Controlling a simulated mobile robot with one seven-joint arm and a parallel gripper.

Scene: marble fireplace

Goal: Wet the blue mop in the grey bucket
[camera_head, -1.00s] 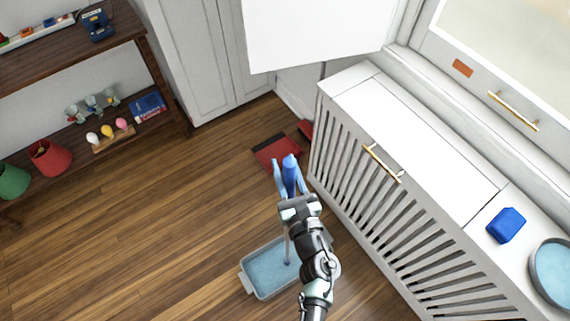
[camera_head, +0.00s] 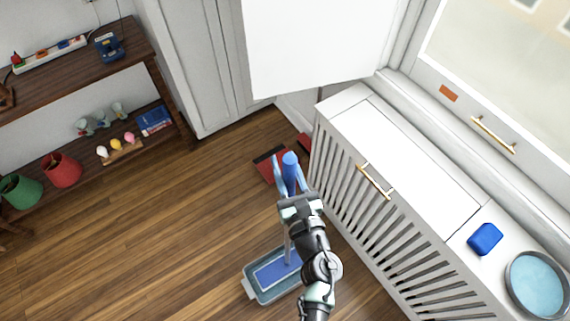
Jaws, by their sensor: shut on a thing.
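The grey bucket (camera_head: 250,291), a shallow rectangular tub, stands on the wood floor below my arm. My gripper (camera_head: 291,168) is shut on the blue mop's handle (camera_head: 290,160), with its fingers on either side of the blue grip. The mop's pale pole runs down behind my gripper. The mop's flat blue head (camera_head: 272,273) shows inside the bucket's rim. How deep the head sits is hard to tell. My arm hides the right part of the bucket and head.
A white slatted cabinet (camera_head: 345,205) stands close on the right, with a blue sponge (camera_head: 485,239) and a round basin (camera_head: 535,285) on top. A red and dark item (camera_head: 268,165) lies on the floor beyond my gripper. A dark shelf (camera_head: 75,55) is at left; floor between is clear.

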